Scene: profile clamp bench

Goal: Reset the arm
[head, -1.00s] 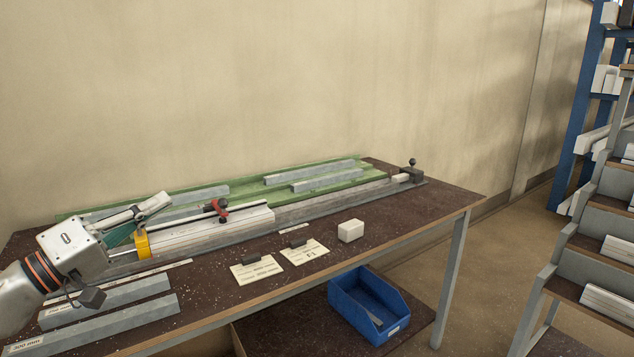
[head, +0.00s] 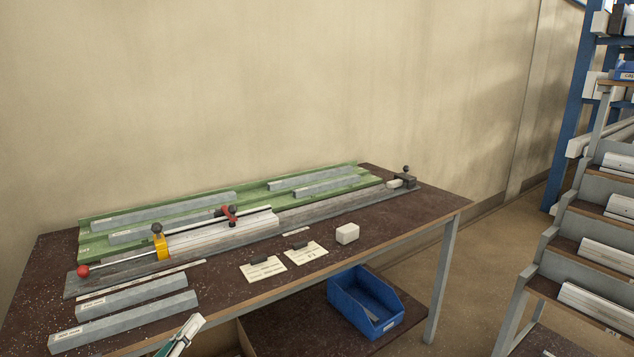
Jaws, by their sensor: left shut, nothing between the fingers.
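My left gripper (head: 180,336) shows only in part at the bottom edge of the head view, in front of the bench's front edge. Its fingers are shut and empty, and it is apart from everything on the bench. The profile clamp (head: 290,222) lies along the bench. It has a rod with a red ball end (head: 83,271), a yellow block with a dark knob (head: 161,244), a red clamp piece (head: 229,213) and a dark end stop (head: 404,180). A white profile (head: 205,240) lies in it. My right gripper is not in view.
Grey bars (head: 124,322) lie at the front left of the bench (head: 380,232). A green tray (head: 92,247) with several bars is at the back. Two cards (head: 305,253) and a white block (head: 347,233) lie in front. A blue bin (head: 366,303) sits below; shelving (head: 570,215) stands right.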

